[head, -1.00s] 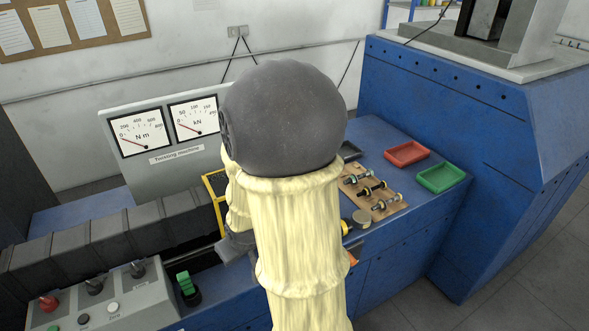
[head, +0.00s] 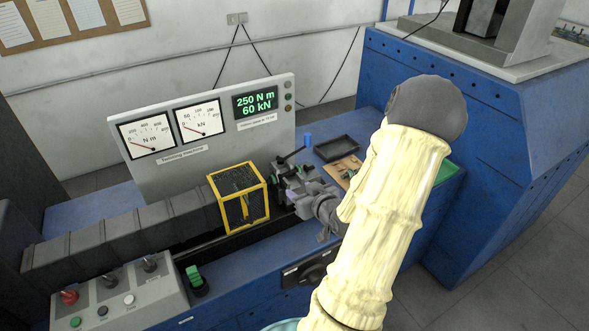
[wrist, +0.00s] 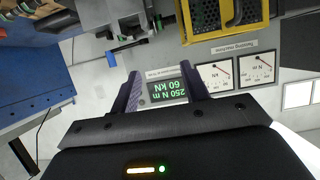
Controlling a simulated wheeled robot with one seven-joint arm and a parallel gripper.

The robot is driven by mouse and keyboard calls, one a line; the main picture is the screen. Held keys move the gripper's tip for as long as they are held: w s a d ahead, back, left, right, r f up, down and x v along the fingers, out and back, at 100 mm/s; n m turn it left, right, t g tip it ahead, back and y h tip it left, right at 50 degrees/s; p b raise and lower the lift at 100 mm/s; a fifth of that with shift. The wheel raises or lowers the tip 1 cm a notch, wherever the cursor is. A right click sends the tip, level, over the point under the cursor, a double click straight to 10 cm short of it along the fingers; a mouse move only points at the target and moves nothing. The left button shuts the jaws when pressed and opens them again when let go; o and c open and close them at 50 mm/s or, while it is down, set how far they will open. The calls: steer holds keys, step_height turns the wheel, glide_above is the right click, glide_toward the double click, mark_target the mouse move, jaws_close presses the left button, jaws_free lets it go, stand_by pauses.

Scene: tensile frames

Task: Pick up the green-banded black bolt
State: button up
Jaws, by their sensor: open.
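In the head view, part of the wooden bolt board (head: 343,165) shows just left of my arm. My arm hides most of the board, and I cannot make out which bolt on it is the green-banded black one. In the wrist view, small bolt-like parts (wrist: 28,8) show at the top left edge, cut off and too small to tell apart. My gripper (wrist: 161,90) is open and empty, its two purple fingers apart. Behind them is the green-lit display (wrist: 165,88) of the machine panel.
A black tray (head: 337,148) lies behind the board, and a green tray (head: 446,172) is partly hidden by my arm. The testing machine with a yellow cage (head: 239,198) and clamp stands left of my arm. A tall blue cabinet (head: 500,160) stands on the right.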

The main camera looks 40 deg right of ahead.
mark_target(291, 173)
steer(key=shift+w, duration=0.15)
steer(key=p+x, duration=0.4)
steer(key=x, duration=0.8)
steer(key=shift+f, duration=0.15)
steer(key=p+x, duration=0.4)
steer(key=x, duration=0.1)
steer(key=shift+f, duration=0.25)
steer(key=shift+c, duration=0.2)
stand_by(0.4)
